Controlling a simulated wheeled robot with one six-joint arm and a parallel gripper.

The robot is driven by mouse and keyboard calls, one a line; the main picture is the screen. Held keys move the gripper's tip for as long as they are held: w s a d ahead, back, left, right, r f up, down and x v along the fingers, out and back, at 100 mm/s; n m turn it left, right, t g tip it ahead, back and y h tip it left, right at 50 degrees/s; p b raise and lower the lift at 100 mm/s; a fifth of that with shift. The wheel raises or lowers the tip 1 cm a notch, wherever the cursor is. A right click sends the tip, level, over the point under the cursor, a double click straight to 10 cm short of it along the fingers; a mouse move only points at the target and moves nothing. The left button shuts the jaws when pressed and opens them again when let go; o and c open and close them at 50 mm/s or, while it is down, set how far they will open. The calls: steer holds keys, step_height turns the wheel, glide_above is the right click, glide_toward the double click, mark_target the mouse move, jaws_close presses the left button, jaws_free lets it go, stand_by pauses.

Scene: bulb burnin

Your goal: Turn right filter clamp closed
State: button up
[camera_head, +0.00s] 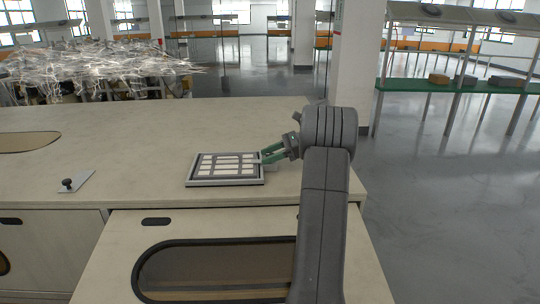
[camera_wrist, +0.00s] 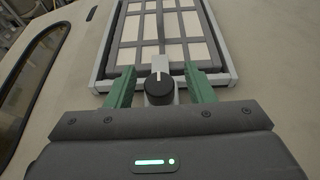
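The filter frame (camera_head: 226,168) lies flat on the counter, with a grey rim and a dark grid over pale panels. Its near end also shows in the wrist view (camera_wrist: 93,83). The right filter clamp (camera_wrist: 160,89) has a round black knob with a pale pointer line, on a light grey mount at the middle of the frame's edge. My gripper (camera_wrist: 160,82) is open, with one green finger on each side of the knob. Small gaps seem to show between fingers and knob; contact cannot be told. In the head view my gripper (camera_head: 265,155) is at the frame's right edge and covers the clamp.
A small plate with a dark knob (camera_head: 68,184) lies on the counter at left. The counter (camera_head: 130,140) is otherwise clear around the frame. An oval opening (camera_head: 215,268) is in the cabinet front below. Shelving (camera_head: 450,86) stands away at right.

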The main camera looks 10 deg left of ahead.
steer(key=v, duration=1.3)
steer(key=shift+d, duration=0.35)
steer(key=shift+r, duration=0.1)
steer(key=x, duration=1.4)
steer(key=shift+w+d, duration=0.1)
